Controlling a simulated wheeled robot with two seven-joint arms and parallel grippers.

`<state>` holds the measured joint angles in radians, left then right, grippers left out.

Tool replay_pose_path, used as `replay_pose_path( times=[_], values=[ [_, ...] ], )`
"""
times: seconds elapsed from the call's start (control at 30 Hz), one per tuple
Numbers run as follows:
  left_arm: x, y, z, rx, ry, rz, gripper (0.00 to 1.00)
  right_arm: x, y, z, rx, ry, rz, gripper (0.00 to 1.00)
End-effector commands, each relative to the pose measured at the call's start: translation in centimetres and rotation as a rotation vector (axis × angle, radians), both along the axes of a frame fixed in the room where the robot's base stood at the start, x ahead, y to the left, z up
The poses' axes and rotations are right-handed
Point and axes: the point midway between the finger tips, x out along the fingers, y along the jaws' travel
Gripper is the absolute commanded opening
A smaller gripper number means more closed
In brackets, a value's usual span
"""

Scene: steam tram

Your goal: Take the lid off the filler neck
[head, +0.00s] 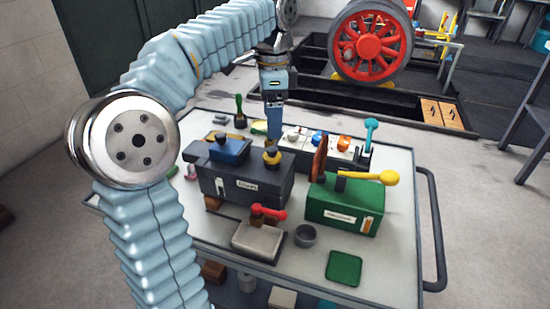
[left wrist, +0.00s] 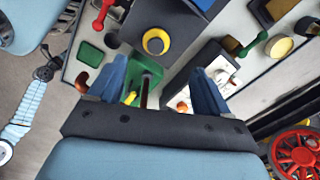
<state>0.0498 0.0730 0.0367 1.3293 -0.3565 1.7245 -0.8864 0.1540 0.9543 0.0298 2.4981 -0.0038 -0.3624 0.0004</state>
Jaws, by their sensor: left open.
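A dark box (head: 247,187) with a pale label stands on the cart. A yellow filler neck (head: 272,158) rises from its right end, with a dark round lid or knob (head: 271,149) on top. In the left wrist view the neck is a yellow ring (left wrist: 156,33) around a dark round centre (left wrist: 155,45). My left gripper (head: 273,138) points down just above it, its tips partly hiding the top in the head view. In the left wrist view my left gripper (left wrist: 160,85) has its fingers apart with nothing held. My right gripper is not in view.
A blue block (head: 225,150) with a black knob sits on the box's left end. A green box (head: 343,204) with a yellow lever (head: 377,178) stands to the right. A grey tray (head: 257,241), a small cup (head: 305,236) and a green pad (head: 344,268) lie in front.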

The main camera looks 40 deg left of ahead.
Motion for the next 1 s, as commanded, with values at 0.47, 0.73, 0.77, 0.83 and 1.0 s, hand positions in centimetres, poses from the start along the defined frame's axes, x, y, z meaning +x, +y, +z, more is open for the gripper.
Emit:
replay_pose_path(
  times=[0.47,0.73,0.77,0.83,1.0],
  values=[
    [-0.7,-0.3,-6.3,0.001,0.002,0.002,0.78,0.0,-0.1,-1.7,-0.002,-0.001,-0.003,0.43],
    [-0.6,-0.3,-8.0,0.001,-0.001,0.001,0.78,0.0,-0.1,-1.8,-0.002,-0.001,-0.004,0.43],
    [-0.6,-0.3,-8.0,0.001,-0.001,0.001,0.78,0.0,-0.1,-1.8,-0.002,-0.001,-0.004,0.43],
    [-0.6,-0.3,-8.0,0.001,-0.001,0.001,0.78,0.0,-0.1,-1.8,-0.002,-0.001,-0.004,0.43],
    [-0.6,-0.3,-8.0,0.000,0.000,0.001,0.55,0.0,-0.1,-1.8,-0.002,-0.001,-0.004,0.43]
  ],
)
